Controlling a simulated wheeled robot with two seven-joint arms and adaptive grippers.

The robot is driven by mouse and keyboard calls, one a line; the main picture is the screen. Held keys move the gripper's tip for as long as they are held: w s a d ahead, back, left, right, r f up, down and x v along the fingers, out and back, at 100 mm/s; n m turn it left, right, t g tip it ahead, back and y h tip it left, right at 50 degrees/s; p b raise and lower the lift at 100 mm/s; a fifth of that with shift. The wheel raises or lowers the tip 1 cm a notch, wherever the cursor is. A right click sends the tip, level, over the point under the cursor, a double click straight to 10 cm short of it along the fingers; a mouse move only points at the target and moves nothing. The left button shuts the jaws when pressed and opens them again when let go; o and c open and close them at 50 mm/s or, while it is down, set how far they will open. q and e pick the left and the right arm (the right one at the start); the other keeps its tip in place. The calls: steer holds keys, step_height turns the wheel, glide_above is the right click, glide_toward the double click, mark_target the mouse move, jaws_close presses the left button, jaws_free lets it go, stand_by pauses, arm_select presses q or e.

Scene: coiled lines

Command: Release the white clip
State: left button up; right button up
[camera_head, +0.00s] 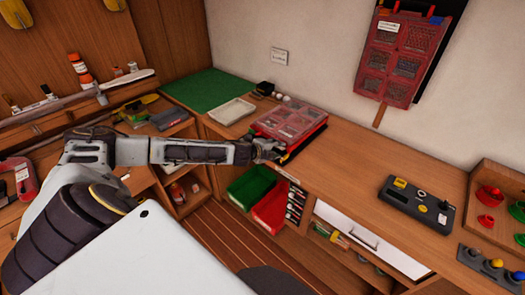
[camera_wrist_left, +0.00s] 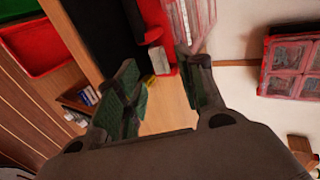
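A red case (camera_head: 290,122) with a clear lid of compartments lies on the wooden bench; its edge also shows in the left wrist view (camera_wrist_left: 155,14). A small whitish clip (camera_wrist_left: 157,60) sits on the case's red front edge. I cannot make the clip out in the head view. My left gripper (camera_head: 275,150) is at the case's near front corner. In the left wrist view, the left gripper (camera_wrist_left: 165,68) has its two fingers spread apart, with the clip showing between and beyond the fingertips. Nothing is held. My right gripper is in neither view.
A white tray (camera_head: 232,111) and a green mat (camera_head: 203,91) lie left of the case. Green (camera_head: 249,186) and red (camera_head: 271,206) bins sit below the bench edge. A dark device (camera_head: 416,205) lies to the right. Bare bench separates it from the case.

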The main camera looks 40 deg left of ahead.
arm_select(q)
steer(key=v, duration=1)
stand_by(0.5)
steer(key=shift+r, duration=0.1)
stand_by(0.4)
steer(key=shift+d, duration=0.1)
